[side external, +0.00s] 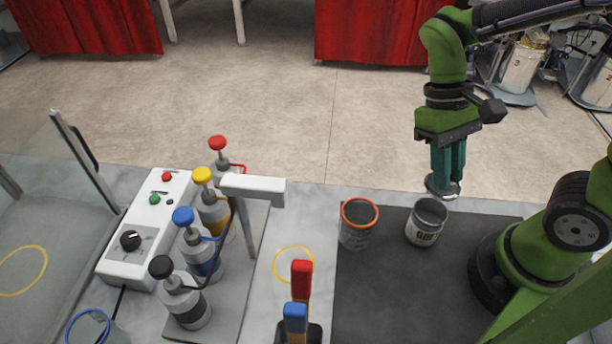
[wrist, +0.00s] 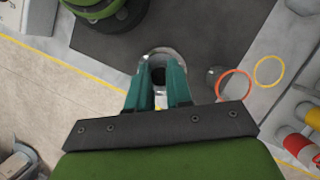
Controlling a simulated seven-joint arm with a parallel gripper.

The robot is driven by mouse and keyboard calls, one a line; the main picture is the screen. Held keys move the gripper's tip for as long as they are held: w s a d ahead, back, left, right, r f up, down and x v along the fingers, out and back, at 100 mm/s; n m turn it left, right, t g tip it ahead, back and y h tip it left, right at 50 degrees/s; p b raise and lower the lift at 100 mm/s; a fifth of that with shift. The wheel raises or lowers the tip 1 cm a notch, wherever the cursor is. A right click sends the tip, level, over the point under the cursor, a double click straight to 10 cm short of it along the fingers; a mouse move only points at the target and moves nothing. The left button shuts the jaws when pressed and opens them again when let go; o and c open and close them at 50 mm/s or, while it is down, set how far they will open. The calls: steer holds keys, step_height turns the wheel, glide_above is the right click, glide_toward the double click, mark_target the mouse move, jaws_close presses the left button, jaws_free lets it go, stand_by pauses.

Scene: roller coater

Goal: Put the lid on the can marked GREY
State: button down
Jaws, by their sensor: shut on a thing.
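An open metal can (side external: 427,222) stands on the dark mat, with a pale label whose dark lettering is too small to read surely. My gripper (side external: 446,180) points down with its teal fingers shut on a silver disc-shaped lid (side external: 436,192). The lid is a little above the can and toward its far right side in the side view, apart from it. In the wrist view the fingers of my gripper (wrist: 158,97) hide much of what is below. A silvery rim shows between and beyond the fingertips; I cannot tell whether it is lid or can.
A clear container with an orange rim (side external: 359,212) stands just left of the can; it also shows in the wrist view (wrist: 234,84). Red and blue handles (side external: 300,280) stand at the front. Several bottles with coloured caps and a white control box (side external: 146,230) are at the left.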

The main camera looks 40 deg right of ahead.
mark_target(437, 193)
steer(key=shift+f, duration=3)
steer(key=shift+f, duration=0.15)
steer(key=shift+c, duration=2.4)
jaws_free()
steer(key=shift+r, duration=3.5)
steer(key=shift+c, duration=0.3)
jaws_close()
